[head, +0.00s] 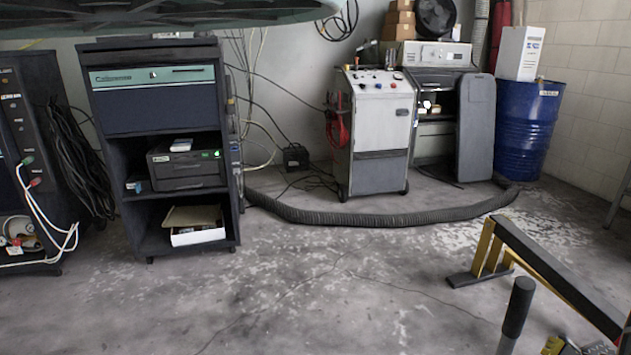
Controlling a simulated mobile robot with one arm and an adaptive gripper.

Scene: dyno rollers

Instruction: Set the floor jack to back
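At the bottom right, a dark, thick grip on a grey shaft (517,310) stands upright, tilted slightly, and is cut off by the lower edge. It may be the handle of the floor jack, but I cannot tell for certain. Yellow and dark parts (556,346) show beside it at the bottom edge, mostly out of frame. My gripper is not in view.
A yellow stand with a long dark beam (560,275) crosses the right side. A black hose (385,219) lies across the floor. A dark cabinet (160,130), a white machine (375,135) and a blue drum (525,130) stand behind. The middle floor is clear.

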